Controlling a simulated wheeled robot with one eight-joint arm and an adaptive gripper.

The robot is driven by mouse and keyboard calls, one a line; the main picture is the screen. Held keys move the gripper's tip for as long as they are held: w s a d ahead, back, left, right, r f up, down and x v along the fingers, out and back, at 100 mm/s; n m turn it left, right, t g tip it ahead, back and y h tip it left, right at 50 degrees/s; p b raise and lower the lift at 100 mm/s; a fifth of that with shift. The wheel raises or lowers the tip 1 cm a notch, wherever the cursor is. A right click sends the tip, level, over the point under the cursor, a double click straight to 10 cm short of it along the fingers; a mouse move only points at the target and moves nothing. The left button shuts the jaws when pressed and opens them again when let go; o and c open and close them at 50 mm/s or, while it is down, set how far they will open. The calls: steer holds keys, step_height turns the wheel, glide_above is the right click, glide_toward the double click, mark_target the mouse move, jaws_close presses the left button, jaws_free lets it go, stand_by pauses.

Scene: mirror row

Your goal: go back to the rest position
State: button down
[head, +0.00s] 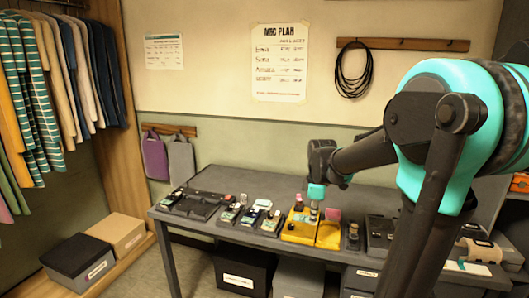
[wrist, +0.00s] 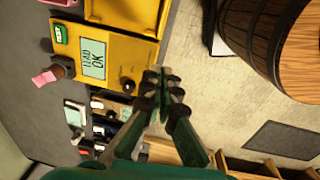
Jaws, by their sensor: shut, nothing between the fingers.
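My gripper (wrist: 163,76) is shut and empty in the wrist view, its two dark fingertips together. Behind the tips lie the floor and the edge of a yellow unit (wrist: 138,52) with a "LEAD OK" screen. In the head view my arm reaches in from the right, and my gripper (head: 316,192) points down over the yellow unit (head: 300,226) on the grey table (head: 208,182). Its fingertips are too small there to make out. I cannot tell how high it is above the unit.
Several black trays with small devices (head: 251,217) line the table's front. A pink piece (head: 333,214) stands by the yellow unit. A wooden barrel (wrist: 282,42) shows in the wrist view. Boxes (head: 244,271) sit under the table. A cable (head: 354,72) hangs on the wall.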

steer(key=s+d+f+m+t, duration=0.1)
steer(key=s+f+m, duration=0.4)
steer(key=s+m, duration=0.2)
steer(key=s+d+f+m+t, duration=0.1)
steer(key=s+f+m+t, duration=0.1)
steer(key=s+f+m, duration=0.4)
steer(key=s+m, duration=0.1)
steer(key=s, duration=0.2)
steer(key=shift+s+d+m, duration=0.15)
steer(key=shift+d+m, duration=0.15)
